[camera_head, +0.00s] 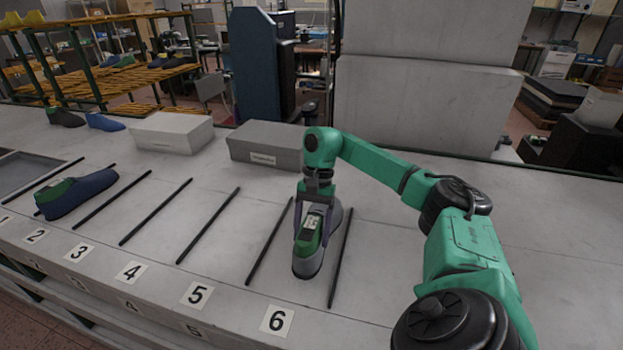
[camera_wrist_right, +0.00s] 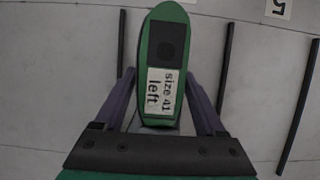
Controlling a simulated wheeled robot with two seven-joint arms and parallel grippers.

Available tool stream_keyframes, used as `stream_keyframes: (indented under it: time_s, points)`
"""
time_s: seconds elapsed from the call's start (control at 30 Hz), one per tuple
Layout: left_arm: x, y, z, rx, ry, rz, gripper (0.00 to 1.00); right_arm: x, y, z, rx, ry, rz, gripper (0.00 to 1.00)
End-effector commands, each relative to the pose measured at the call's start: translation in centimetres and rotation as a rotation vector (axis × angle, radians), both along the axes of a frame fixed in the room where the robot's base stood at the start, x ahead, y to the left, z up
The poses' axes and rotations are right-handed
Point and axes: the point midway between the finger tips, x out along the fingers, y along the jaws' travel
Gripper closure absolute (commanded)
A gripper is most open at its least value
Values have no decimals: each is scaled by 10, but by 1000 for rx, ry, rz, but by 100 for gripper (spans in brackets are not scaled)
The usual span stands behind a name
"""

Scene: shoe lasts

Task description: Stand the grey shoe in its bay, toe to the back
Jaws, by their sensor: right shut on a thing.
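The grey shoe (camera_head: 308,264) has a green top with a white label. It stands upright between the two black rods of the bay marked 6, its toe pointing to the back and a little right. My right gripper (camera_head: 317,215) is shut on it from above, a finger on each side. Whether the sole touches the bench is hard to tell. My left gripper is not in view.
A blue shoe (camera_head: 80,196) lies in the bay marked 2. A grey box (camera_head: 268,143) and a white box (camera_head: 172,132) stand at the back. Bays 3 to 5 are empty. The bench right of the last rod (camera_head: 341,258) is clear apart from my arm above it.

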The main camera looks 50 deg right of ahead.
Motion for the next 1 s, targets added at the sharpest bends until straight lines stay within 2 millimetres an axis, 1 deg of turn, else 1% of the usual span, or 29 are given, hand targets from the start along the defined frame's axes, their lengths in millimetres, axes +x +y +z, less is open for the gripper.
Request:
stream_keyframes:
  time_s: [0.07, 0.23, 0.3, 0.43, 0.47, 0.5, 0.53, 0.83, 0.93, 1.0]
  points:
    - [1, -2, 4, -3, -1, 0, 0, 0, 0, -7, 1, 0, -1, 100]
    - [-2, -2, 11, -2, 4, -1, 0, 0, 1, -33, 3, -1, -1, 100]
    - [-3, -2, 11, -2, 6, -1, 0, 0, 0, -38, 1, -4, -2, 100]
    - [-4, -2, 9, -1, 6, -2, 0, 0, 0, -38, 1, -3, 0, 100]
    - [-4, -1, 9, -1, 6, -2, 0, 0, 0, -40, -1, 0, -1, 24]
    - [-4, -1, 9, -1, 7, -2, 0, 0, 0, -40, -1, 1, -1, 8]
    - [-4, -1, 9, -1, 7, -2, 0, -1, 0, -40, -1, 1, -1, 0]
    - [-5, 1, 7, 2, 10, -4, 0, 1, -1, -37, 0, -1, 0, 0]
    - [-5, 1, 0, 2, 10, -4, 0, 4, -6, -27, -1, -4, -1, 0]
    - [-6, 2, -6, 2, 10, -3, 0, 7, -10, -14, 0, -8, -2, 0]
